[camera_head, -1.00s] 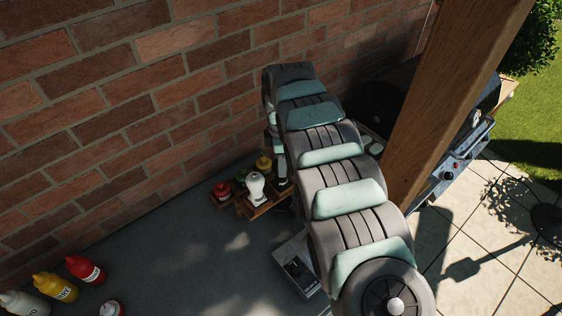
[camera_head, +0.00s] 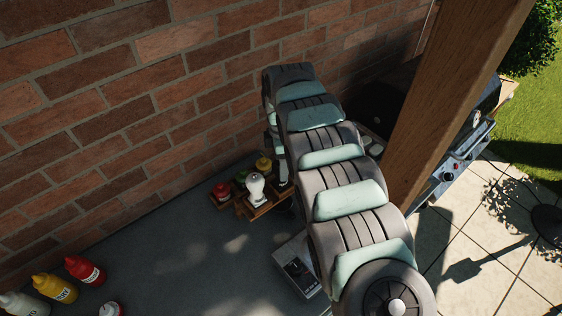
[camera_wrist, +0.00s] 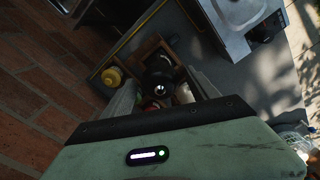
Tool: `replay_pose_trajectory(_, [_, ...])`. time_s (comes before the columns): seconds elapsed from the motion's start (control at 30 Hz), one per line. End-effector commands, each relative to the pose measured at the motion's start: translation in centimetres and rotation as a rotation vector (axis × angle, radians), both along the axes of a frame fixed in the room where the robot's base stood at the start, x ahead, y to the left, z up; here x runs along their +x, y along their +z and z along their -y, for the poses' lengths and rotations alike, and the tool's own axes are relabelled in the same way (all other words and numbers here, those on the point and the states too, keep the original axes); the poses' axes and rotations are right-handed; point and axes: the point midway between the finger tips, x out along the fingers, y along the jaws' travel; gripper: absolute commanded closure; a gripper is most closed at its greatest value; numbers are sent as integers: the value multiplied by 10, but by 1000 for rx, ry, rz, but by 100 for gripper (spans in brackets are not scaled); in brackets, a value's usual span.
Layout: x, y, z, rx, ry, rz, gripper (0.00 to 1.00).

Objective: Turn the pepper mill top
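A dark, round-topped object with a shiny knob, which looks like the pepper mill (camera_wrist: 160,66), stands in a wooden caddy (camera_wrist: 136,38) in the wrist view. My gripper (camera_wrist: 160,82) is over it, with its pale fingers apart on either side of the dark top. A gap seems to show between the fingers and the mill, though the dark shading makes contact hard to judge. In the head view the caddy (camera_head: 262,209) shows beside my arm. The dark mill and my fingertips are hidden or too unclear there.
The caddy also holds a white-topped shaker (camera_head: 256,186), a red-topped container (camera_head: 221,189) and a yellow-topped one (camera_head: 263,164). The brick wall (camera_head: 120,110) is close behind. A grey box-like device (camera_head: 298,272) stands in front. Sauce bottles (camera_head: 55,287) stand far left; the counter between is clear.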

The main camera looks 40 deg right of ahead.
Motion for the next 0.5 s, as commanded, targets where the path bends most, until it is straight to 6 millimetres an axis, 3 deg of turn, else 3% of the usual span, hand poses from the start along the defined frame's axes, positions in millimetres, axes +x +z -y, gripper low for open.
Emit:
replay_pose_trajectory(0.3, [0, 3, 0, 0, 0, 0, 30])
replay_pose_trajectory(0.5, [0, 30, 1, -3, -1, 1, 30])
